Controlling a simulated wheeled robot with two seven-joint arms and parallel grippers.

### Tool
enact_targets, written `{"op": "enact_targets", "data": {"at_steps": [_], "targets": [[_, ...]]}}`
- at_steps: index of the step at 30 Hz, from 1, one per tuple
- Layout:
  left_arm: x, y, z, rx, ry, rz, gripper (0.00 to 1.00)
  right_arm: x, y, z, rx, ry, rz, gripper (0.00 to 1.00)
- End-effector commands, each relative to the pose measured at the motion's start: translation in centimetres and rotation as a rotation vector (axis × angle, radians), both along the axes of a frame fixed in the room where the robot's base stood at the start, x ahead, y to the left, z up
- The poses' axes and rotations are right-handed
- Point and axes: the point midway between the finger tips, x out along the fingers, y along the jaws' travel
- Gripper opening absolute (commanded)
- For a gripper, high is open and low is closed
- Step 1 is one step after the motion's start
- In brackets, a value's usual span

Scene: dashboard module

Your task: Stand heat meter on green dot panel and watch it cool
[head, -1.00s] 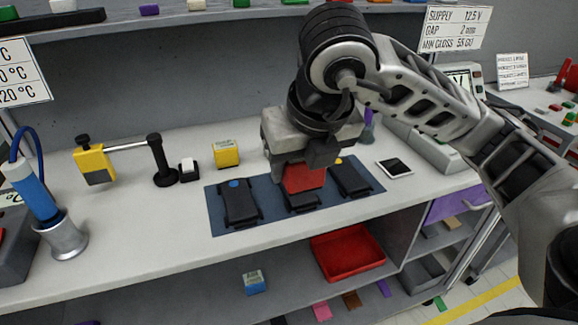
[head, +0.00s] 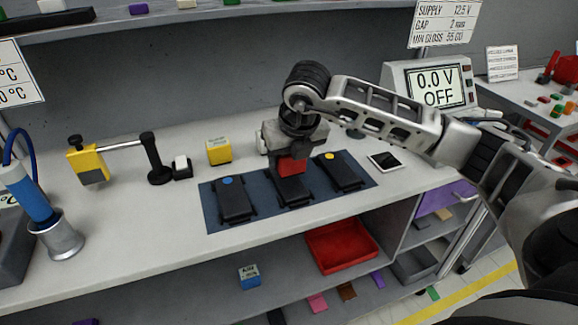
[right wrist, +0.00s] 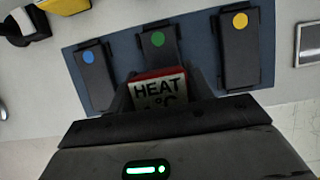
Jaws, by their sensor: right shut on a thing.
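The heat meter (head: 291,167) is a red block in the head view. In the right wrist view its pale face (right wrist: 160,93) reads HEAT and °C. My right gripper (head: 291,160) is shut on it, over the middle of three black panels. In the right wrist view this middle panel (right wrist: 158,58) carries the green dot (right wrist: 157,39). In the head view the gripper and meter cover that dot, and the panel's near end (head: 294,198) shows. I cannot tell whether the meter touches the panel. My left gripper is not in view.
The blue dot panel (head: 234,203) and yellow dot panel (head: 347,176) flank the middle one on a dark blue mat (head: 212,219). A yellow block (head: 219,151) stands behind the mat. A red tray (head: 343,249) sits on the shelf below. The display (head: 437,88) reads 0.0 V OFF.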

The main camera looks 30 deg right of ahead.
Motion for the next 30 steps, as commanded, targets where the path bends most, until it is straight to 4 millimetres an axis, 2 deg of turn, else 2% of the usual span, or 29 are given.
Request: {"op": "enact_targets", "data": {"at_steps": [7,19,20,22,30], "targets": [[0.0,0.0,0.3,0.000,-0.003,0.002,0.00,0.4,-0.3,-3.3,0.000,0.003,-0.001,0.24],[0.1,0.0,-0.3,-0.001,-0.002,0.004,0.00,0.4,-0.3,-4.0,0.001,0.001,-0.001,0.24],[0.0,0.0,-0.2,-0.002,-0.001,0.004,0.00,0.4,-0.3,-4.1,0.001,0.002,-0.001,0.54],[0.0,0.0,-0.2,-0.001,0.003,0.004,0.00,0.4,-0.3,-3.9,0.001,0.002,-0.001,0.73],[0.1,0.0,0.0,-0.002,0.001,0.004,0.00,0.4,-0.3,-3.8,0.001,0.002,-0.001,0.73]]}}
